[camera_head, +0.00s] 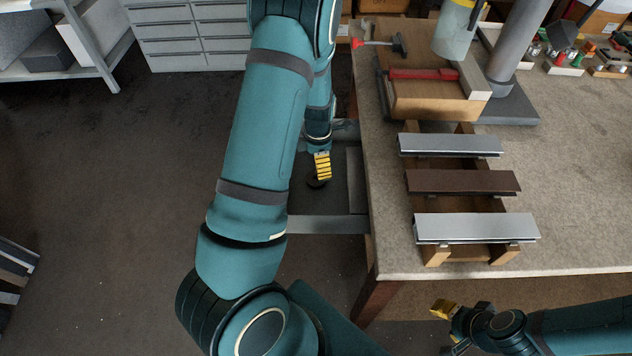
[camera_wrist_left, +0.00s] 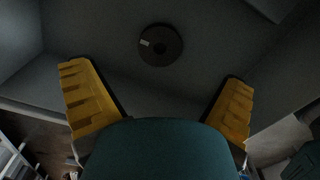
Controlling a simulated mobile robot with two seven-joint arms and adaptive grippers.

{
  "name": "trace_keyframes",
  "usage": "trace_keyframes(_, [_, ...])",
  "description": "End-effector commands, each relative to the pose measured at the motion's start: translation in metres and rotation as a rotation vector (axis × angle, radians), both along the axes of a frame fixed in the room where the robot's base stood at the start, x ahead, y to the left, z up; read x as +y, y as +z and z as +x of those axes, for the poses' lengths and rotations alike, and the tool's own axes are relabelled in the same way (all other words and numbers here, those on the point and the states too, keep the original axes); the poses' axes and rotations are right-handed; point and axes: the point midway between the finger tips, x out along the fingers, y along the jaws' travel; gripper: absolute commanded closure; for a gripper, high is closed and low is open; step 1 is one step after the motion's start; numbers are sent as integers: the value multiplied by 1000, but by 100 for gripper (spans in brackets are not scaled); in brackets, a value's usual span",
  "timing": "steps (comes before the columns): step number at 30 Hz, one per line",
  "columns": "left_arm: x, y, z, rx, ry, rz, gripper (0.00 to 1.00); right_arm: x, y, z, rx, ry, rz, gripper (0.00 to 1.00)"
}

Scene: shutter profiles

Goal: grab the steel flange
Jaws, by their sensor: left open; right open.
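The steel flange (camera_wrist_left: 160,58) is a dark round disc with a small pale label. It lies on the floor of a grey tray (camera_wrist_left: 120,75) in the left wrist view. In the head view the flange (camera_head: 314,184) is partly hidden below my left gripper (camera_head: 322,166). In the left wrist view my left gripper (camera_wrist_left: 154,72) is open, its yellow fingers wide apart, with nothing between them. The flange shows beyond the fingertips, apart from them. My right gripper (camera_head: 449,326) is open and empty below the table's front edge.
The workbench (camera_head: 570,190) carries a silver profile (camera_head: 475,228), a brown profile (camera_head: 462,182) and another silver profile (camera_head: 450,145) on wooden rails. A drill stand with a wooden block (camera_head: 425,105) is behind them. Tray walls surround the flange. Open floor lies at left.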

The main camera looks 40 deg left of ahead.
Motion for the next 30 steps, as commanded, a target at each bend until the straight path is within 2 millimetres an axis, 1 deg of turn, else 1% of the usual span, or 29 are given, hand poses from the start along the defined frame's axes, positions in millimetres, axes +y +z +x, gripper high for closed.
trace_keyframes(1, [0, -11, -1, 3, 1, 0, 1, 0, -4, 0, 1, 0, 0, 53])
trace_keyframes(3, [0, -18, 0, 1, 0, 1, 1, 0, -6, 0, 1, 1, 0, 53])
trace_keyframes(11, [0, -31, 0, 0, 0, 0, 1, 0, -9, 0, 1, 1, 0, 53])
trace_keyframes(13, [0, -38, -1, 0, 0, 0, 1, 0, -11, 0, 0, 1, 0, 53])
trace_keyframes(18, [1, -64, -3, 1, 0, 0, 1, 0, -20, 2, -4, 0, -1, 53])
trace_keyframes(21, [1, -75, -2, 1, 0, 1, 1, 0, -23, 2, -6, 0, -1, 53])
trace_keyframes(23, [1, -78, -2, -1, 1, 1, 1, 0, -23, 3, -6, 0, -1, 53])
trace_keyframes(29, [1, -77, -2, -2, 0, 1, 1, 0, -22, 3, -7, -1, -1, 53])
trace_keyframes(30, [1, -77, -2, -2, 0, 1, 15, 0, -22, 3, -7, -1, -1, 53])
